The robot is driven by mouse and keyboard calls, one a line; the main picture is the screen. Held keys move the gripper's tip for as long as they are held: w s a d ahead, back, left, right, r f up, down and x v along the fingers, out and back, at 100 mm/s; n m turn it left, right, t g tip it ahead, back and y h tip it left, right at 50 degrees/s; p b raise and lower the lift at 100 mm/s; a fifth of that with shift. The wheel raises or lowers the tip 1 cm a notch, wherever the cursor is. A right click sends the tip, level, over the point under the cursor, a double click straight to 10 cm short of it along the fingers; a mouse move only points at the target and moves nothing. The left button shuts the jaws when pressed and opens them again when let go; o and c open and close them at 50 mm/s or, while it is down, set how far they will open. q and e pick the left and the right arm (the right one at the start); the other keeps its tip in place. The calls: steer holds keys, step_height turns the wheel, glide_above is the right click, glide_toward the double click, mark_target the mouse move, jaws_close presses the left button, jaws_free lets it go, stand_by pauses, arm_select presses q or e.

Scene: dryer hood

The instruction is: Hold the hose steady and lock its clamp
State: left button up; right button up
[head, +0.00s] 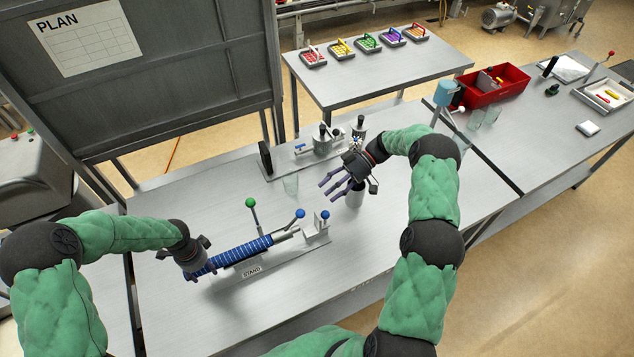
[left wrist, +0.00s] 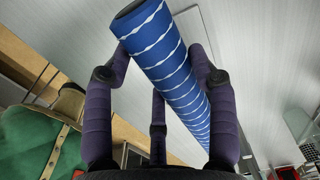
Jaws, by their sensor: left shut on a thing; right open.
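A blue hose (head: 236,252) with white bands lies along a metal stand (head: 287,252) labelled STAND on the table. My left gripper (head: 194,271) is shut on the hose near its left end; the left wrist view shows the hose (left wrist: 172,60) between the purple fingers (left wrist: 160,90). A green-knobbed lever (head: 250,204) rises behind the hose. A blue-knobbed lever (head: 299,214) stands near the hose's right end, and a second blue knob (head: 325,215) tops a bracket to its right. I cannot tell which lever belongs to the clamp. My right gripper (head: 338,185) is open and empty, above the table behind the stand.
A metal fixture (head: 322,140) with dark-topped posts stands behind my right gripper. A red bin (head: 500,88) sits at the back right. The front right of the table is clear.

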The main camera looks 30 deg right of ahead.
arm_select(q)
steer(key=o, duration=1.6)
steer(key=shift+s+f, duration=0.1)
steer(key=shift+s, duration=0.05)
steer(key=shift+o, duration=0.2)
